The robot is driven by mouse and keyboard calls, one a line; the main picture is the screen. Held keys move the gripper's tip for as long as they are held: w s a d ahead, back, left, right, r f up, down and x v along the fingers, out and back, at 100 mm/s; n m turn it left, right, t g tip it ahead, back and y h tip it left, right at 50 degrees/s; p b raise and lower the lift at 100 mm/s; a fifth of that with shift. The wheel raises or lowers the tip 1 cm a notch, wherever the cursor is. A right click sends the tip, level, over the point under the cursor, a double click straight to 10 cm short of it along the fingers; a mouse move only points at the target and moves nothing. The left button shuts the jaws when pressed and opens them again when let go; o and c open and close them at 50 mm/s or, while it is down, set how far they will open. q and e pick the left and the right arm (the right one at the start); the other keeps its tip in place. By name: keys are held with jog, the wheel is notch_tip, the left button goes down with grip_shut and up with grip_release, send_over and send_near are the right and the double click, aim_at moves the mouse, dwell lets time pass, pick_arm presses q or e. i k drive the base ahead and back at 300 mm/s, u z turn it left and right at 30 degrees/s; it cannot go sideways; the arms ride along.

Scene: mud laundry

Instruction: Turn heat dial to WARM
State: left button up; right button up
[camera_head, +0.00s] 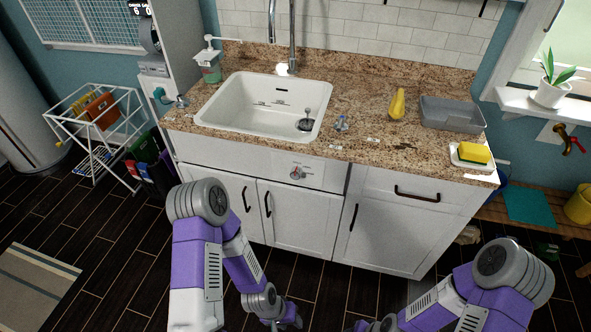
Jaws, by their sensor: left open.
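The heat dial (297,173) is a small round grey knob with a red mark, on a white panel (322,172) in the cabinet front below the sink. Its lettering is too small to read. My left gripper (291,318) is low near the bottom edge, in front of the cabinet doors, well below the dial and apart from it. It is open, and I see nothing held in it. My right arm comes in from the lower right, and its gripper is below the picture's edge.
The white sink (233,104) is set in a granite counter (362,148) above the panel. A yellow sponge (474,153) and grey tray (447,113) sit at the right. Black handles stick out from the cabinet doors. A white wire rack (97,135) stands left. The floor before the cabinet is clear.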

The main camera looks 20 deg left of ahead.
aim_at(297, 172)
jog(key=u, duration=0.35)
jog(key=i, duration=0.65)
jog(key=u, duration=1.3)
